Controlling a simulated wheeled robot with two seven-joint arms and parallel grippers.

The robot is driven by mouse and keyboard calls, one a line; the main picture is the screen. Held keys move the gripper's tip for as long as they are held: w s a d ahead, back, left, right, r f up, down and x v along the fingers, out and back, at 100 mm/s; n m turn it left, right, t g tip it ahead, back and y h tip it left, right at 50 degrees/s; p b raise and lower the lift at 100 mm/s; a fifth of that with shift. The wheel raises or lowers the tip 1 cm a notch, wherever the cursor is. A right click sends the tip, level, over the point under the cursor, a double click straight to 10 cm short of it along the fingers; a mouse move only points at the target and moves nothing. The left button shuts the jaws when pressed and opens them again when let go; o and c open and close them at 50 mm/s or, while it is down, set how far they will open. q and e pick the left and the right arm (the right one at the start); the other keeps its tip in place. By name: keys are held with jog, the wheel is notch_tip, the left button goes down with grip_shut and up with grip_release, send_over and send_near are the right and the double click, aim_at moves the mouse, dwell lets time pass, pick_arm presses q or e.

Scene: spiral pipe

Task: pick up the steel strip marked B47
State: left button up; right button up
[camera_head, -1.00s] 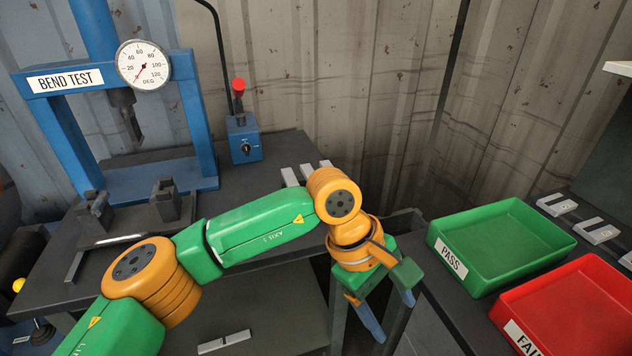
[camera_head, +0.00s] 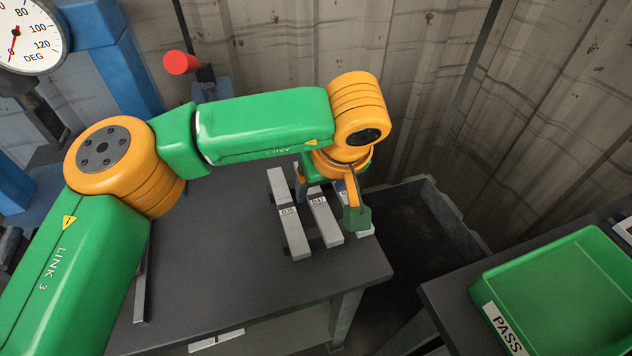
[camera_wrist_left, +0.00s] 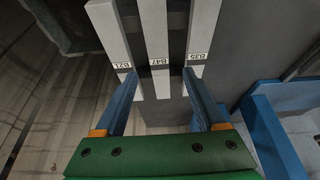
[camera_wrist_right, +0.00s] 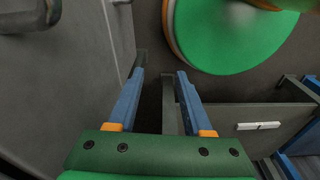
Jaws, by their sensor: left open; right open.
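The pale steel strip marked B47 (camera_head: 325,218) lies on the dark table between strip B35 (camera_head: 288,215) on its left and a third strip, mostly covered by my gripper, on its right. My left gripper (camera_head: 326,190) is open over these strips. In the left wrist view, strip B47 (camera_wrist_left: 154,30) runs between the open fingers (camera_wrist_left: 160,80), with strip B21 (camera_wrist_left: 108,28) to the left and B35 (camera_wrist_left: 202,25) to the right. I see no contact. My right gripper (camera_wrist_right: 160,75) is open and empty, in the right wrist view only.
The strips rest near the table's (camera_head: 250,290) right end, raised on dark supports. A gap separates that table from the one with the green PASS tray (camera_head: 560,295). A red-knobbed lever (camera_head: 182,63) and the blue bend-test frame (camera_head: 105,50) stand behind and left.

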aim_at(316, 196)
pick_arm(q)
jog(key=x, duration=0.2)
jog(key=p+x, duration=0.1)
jog(key=x, duration=0.2)
jog(key=shift+w+a+r, duration=0.1)
jog(key=shift+w, duration=0.2)
jog(key=shift+s+r, duration=0.1)
jog(key=shift+s, duration=0.1)
jog(key=c, duration=0.7)
grip_shut()
jog(key=shift+w, duration=0.1)
